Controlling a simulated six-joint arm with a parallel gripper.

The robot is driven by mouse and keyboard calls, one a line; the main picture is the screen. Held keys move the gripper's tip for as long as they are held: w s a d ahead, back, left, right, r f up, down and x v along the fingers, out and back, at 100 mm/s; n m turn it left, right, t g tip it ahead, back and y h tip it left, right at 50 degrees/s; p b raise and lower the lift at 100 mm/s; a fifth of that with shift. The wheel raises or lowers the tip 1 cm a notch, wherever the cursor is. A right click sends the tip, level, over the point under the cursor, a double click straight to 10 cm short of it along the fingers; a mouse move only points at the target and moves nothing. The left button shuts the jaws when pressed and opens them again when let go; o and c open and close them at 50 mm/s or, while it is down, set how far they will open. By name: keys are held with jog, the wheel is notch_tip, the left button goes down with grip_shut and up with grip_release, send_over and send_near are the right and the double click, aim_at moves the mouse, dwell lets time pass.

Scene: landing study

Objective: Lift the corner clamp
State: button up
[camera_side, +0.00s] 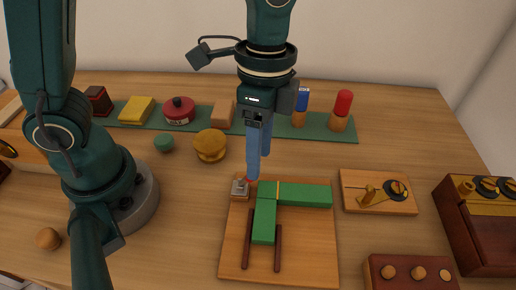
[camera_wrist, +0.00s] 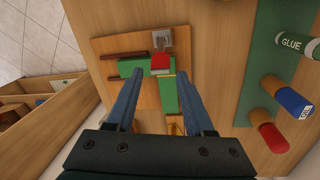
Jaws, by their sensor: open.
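What looks like the corner clamp is a small grey metal block (camera_side: 240,188) with a red part (camera_wrist: 160,62). It sits at the back left corner of a wooden board (camera_side: 310,262), beside the corner of two green bars (camera_side: 305,194). The grey block also shows at the top of the wrist view (camera_wrist: 165,38). My gripper (camera_side: 259,165) is open, its blue fingers pointing down just above the green corner. In the wrist view its fingertips (camera_wrist: 159,74) lie either side of the red part, with nothing held. In the side view the near fingertip partly hides the red part.
Two dark brown rods (camera_side: 277,248) flank one green bar. A wooden block with a brass lever (camera_side: 372,195) stands right of the board. A round yellow-brown object (camera_side: 211,145) is left of the gripper.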

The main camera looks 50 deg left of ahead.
jog(key=shift+s+d+f, duration=0.1)
jog(key=shift+s+f, duration=0.05)
jog(key=shift+f, duration=0.7)
jog(key=shift+s+f, duration=0.1)
jog(key=shift+f, duration=0.75)
grip_shut()
jog(key=shift+s+a+r+t+h, duration=0.2)
jog(key=shift+s+a+t+h, duration=0.05)
jog(key=shift+t+h, duration=0.3)
jog(key=shift+s+a+r+t+h, duration=0.15)
jog(key=shift+s+a+t+h, duration=0.1)
jog(key=shift+t+h, duration=0.3)
grip_release()
